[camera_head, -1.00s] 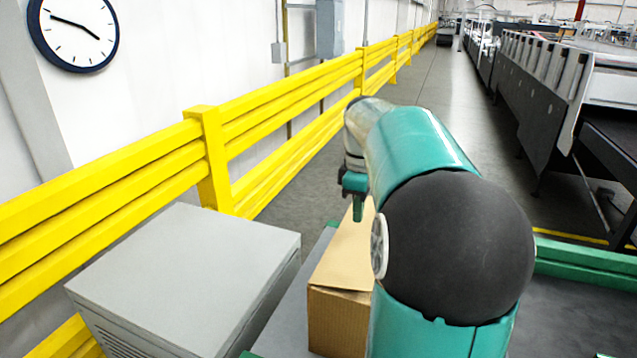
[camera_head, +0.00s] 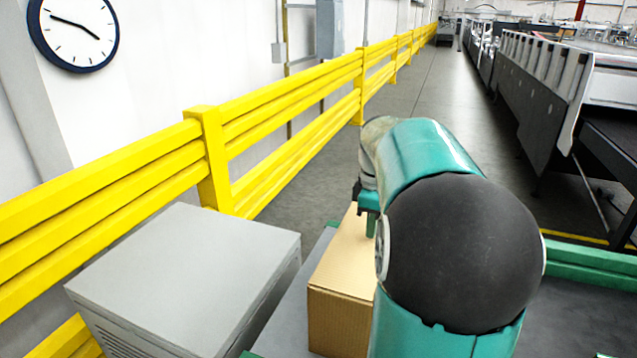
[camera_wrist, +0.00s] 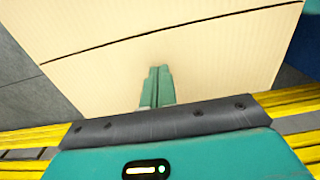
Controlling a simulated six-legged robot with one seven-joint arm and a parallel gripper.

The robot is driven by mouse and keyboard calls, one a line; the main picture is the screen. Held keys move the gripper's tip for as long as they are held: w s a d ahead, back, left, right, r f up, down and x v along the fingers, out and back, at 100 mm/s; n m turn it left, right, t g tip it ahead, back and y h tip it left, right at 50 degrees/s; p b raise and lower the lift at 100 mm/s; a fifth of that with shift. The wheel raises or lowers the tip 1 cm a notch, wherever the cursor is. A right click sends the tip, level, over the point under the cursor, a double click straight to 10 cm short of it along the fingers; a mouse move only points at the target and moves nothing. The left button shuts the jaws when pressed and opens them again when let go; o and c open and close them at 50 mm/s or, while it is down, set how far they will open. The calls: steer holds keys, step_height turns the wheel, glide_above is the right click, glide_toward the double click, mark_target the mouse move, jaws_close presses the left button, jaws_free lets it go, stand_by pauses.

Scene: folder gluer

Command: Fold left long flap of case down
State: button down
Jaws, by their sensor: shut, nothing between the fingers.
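The cardboard case (camera_head: 338,322) stands on a grey surface in the head view, partly hidden behind my arm. Its left long flap (camera_head: 343,262) lies about flat across the top. In the wrist view cardboard fills the middle, crossed by a dark slanting seam; the near panel (camera_wrist: 215,75) lies under my fingers. My gripper (camera_wrist: 158,72) is shut and empty, its fingertips over this panel, short of the seam. Whether they touch it I cannot tell. In the head view my gripper (camera_head: 371,226) is at the case top, partly hidden by my arm.
A grey cabinet (camera_head: 190,265) stands left of the case. A yellow guard rail (camera_head: 215,160) runs along the wall behind it. A green rail (camera_head: 590,262) lies at the right, with dark machinery (camera_head: 525,95) beyond.

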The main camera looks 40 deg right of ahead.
steer(key=shift+r, duration=0.1)
step_height(320, 180, up, 9)
stand_by(0.7)
steer(key=shift+a, duration=0.1)
stand_by(0.6)
steer(key=a+f+m+t+h, duration=0.1)
steer(key=a+m+t, duration=0.1)
steer(key=a, duration=1.4)
steer(key=s+a+f+m+t, duration=0.1)
steer(key=s+a+f, duration=0.1)
steer(key=a, duration=0.3)
steer(key=s+a+f+m+t, duration=0.1)
steer(key=s+a+f, duration=0.2)
steer(key=a, duration=0.3)
steer(key=s+a+f+m+t+y, duration=0.1)
steer(key=s+a+f+m, duration=0.1)
steer(key=a, duration=0.3)
steer(key=shift+s+a+f, duration=0.2)
steer(key=shift+s+f, duration=0.2)
steer(key=shift+f, duration=0.25)
